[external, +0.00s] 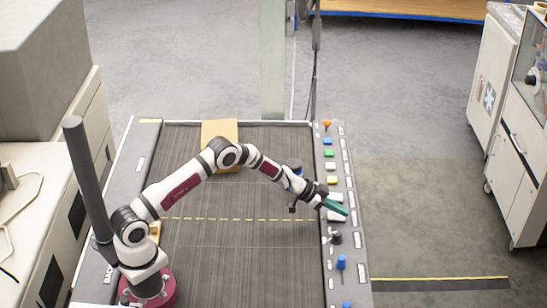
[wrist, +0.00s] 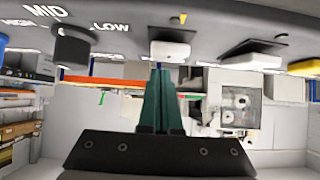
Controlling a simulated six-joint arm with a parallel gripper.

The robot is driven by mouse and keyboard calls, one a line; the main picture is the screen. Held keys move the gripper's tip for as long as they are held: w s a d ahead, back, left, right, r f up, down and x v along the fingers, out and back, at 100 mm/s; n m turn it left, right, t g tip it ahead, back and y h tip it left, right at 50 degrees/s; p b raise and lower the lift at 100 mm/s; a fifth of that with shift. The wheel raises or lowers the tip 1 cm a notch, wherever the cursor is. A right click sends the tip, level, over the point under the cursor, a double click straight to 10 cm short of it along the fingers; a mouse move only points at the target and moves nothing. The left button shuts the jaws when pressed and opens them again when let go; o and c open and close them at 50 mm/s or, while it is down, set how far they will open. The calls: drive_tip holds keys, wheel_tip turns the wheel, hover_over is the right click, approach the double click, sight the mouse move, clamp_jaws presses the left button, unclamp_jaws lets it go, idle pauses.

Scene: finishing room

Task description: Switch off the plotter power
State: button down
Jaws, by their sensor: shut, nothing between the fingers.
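My gripper (external: 345,211) has teal fingers pressed together and empty, held over the control panel (external: 352,250) on the right side of the conveyor. In the wrist view its fingertips (wrist: 159,72) point at a white rocker switch (wrist: 171,50) and appear just short of it; contact cannot be told. That switch also shows partly under the fingers in the external view (external: 335,216). A second white switch (wrist: 250,60) is to its right in the wrist view. No label naming the plotter is readable, so I cannot tell which control is its power switch.
A black knob (wrist: 73,45) marked MID and LOW is beside the rocker. A cardboard box (external: 220,130) lies on the belt.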

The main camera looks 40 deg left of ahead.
sight(341, 216)
drive_tip(key=shift+r, duration=0.1)
wheel_tip(341, 216, up, 5)
drive_tip(key=shift+w+f, duration=0.15)
drive_tip(key=shift+f, duration=0.05)
drive_tip(key=s+a+r, duration=0.3)
drive_tip(key=s+r, duration=0.1)
drive_tip(key=r, duration=0.3)
drive_tip(key=shift+a+r, duration=0.15)
drive_tip(key=shift+a, duration=0.2)
